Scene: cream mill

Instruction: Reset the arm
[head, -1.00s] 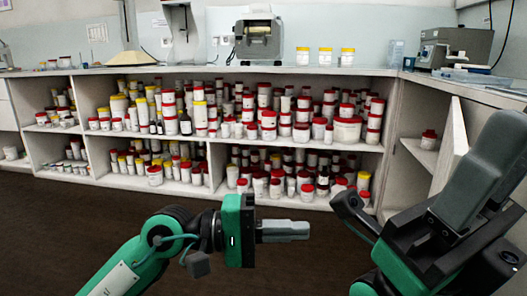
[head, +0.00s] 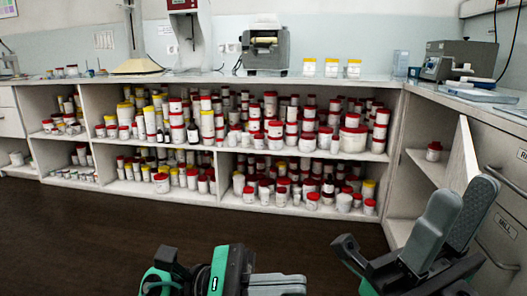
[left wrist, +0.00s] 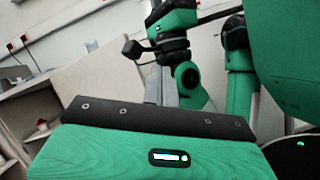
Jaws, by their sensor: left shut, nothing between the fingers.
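My left gripper (head: 278,284) is low in the head view, cut off by the bottom edge. Its grey fingers lie together, point right and hold nothing. It is over the dark floor, well in front of the shelves. In the left wrist view, a green and black part of my own arm fills the foreground. More green arm links of mine stand behind it. My right arm (head: 420,255) is at the lower right of the head view, with grey pads raised beside the cabinet.
Open shelves (head: 220,148) full of white jars with red or yellow lids run along the back. Their counter holds a grey machine (head: 266,50) and yellow-lidded jars (head: 331,68). An open cabinet door (head: 462,155) stands at the right, near my right arm. The dark floor (head: 90,245) is clear.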

